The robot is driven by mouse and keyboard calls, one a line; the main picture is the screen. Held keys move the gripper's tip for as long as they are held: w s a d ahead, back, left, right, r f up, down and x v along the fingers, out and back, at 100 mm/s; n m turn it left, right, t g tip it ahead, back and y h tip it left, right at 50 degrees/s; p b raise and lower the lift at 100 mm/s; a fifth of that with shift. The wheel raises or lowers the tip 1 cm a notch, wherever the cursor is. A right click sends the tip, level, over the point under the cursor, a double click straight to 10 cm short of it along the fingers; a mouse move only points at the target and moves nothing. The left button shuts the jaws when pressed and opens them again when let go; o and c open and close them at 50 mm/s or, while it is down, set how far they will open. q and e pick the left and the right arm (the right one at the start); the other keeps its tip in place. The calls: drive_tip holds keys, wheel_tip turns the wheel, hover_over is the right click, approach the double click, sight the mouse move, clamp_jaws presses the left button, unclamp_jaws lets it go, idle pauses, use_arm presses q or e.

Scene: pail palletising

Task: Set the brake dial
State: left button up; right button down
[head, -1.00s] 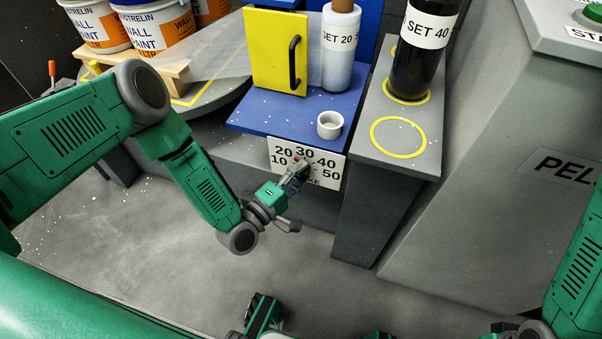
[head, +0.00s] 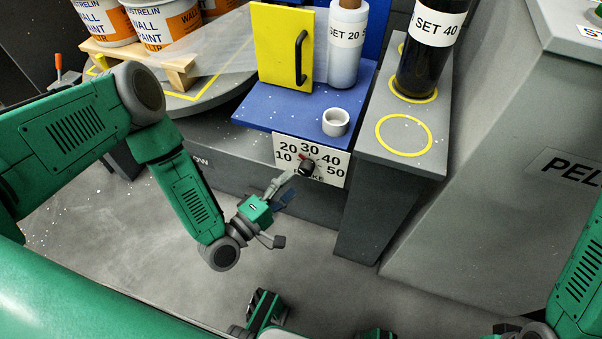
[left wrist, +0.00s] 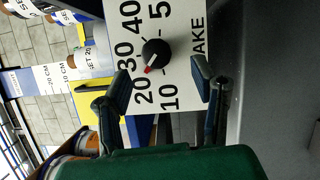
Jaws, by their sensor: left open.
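The brake dial (head: 307,167) is a black knob with a red mark on a white plate (head: 338,176) numbered 10 to 50, below the blue shelf. In the left wrist view the dial (left wrist: 156,51) has its red mark between 20 and 30, closer to 20. My left gripper (head: 281,208) is open and empty, short of the plate and below left of the dial. In the left wrist view its fingers (left wrist: 160,82) stand apart on either side of the dial's line, not touching it. My right gripper is out of view.
A dark bottle (head: 420,65) labelled SET 40 stands in a yellow ring on the grey ledge. Paint pails (head: 168,22) are at the upper left.

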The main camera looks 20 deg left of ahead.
use_arm(q)
drive_tip(key=v, duration=0.6)
drive_tip(key=shift+s+a, duration=0.1)
idle(0.3)
drive_tip(key=s+d+f+m+g+y, duration=0.2)
drive_tip(key=s+f+m+g, duration=0.4)
drive_tip(key=m+g, duration=0.4)
drive_tip(key=s+a+r+m+g+y, duration=0.4)
drive_tip(key=s+a+m+g+y, duration=0.15)
drive_tip(key=s+a, duration=0.5)
wheel_tip(320, 180, up, 17)
drive_tip(key=p, duration=1.7)
drive_tip(key=shift+s+r+n+g, duration=0.25)
drive_tip(key=shift+s+n+g, duration=0.1)
drive_tip(key=shift+n, duration=0.1)
drive_tip(key=shift+a, duration=0.1)
